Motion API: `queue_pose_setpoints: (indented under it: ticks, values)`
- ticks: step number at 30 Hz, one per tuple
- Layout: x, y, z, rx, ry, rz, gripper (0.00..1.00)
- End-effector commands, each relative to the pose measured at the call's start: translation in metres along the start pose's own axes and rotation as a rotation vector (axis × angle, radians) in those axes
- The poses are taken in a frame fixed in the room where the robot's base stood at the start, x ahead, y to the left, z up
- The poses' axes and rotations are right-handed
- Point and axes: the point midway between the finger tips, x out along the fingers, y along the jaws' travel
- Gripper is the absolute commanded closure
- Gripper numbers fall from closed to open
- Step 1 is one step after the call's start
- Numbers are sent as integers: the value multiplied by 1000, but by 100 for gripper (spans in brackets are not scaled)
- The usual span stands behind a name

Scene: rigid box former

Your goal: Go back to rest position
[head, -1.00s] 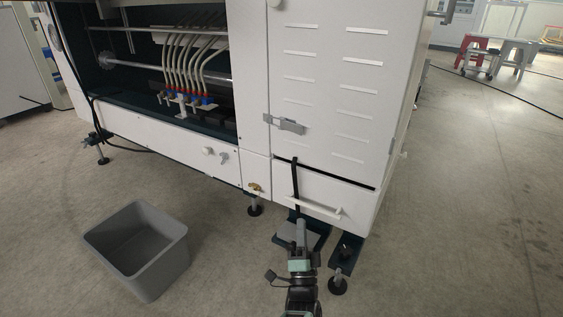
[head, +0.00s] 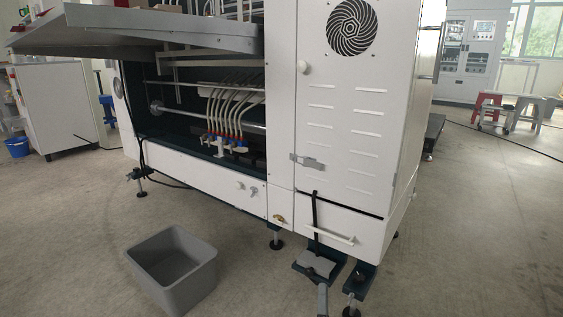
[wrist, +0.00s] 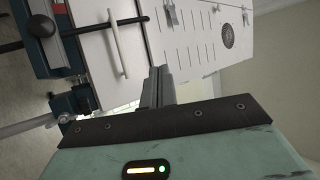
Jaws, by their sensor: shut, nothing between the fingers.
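My gripper shows in the wrist view (wrist: 158,84), with its grey fingers together and nothing between them. In the head view only its grey fingertips (head: 322,299) show at the bottom edge, low in front of the machine's right foot. The rest of my arm is out of the frame. The white box-forming machine (head: 345,130) stands ahead, with its tall door shut. The low drawer with a white bar handle (head: 330,232) sits under the door; this handle (wrist: 118,43) also shows in the wrist view, apart from the fingers.
A grey open bin (head: 172,270) stands on the floor at left front and looks empty. Dark machine feet (head: 350,285) stick out near my fingertips. Red and grey stools (head: 510,108) are far right. The floor at right is mostly clear.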

Motion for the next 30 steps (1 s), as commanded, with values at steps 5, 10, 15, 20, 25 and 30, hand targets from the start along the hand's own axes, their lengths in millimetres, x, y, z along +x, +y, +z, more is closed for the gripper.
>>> queue_pose_setpoints:
  ticks: [5, 10, 15, 20, 25, 30]
  values:
    - [9, -3, -19, 44, 93, 49, 100]
    - [14, -4, -40, 96, 199, 104, 100]
    - [18, -8, -69, 176, 354, 176, 100]
    - [17, -14, -103, 281, 561, 253, 100]
    - [4, -34, -146, 458, 904, 344, 100]
    - [-22, -69, -176, 663, 1317, 388, 100]
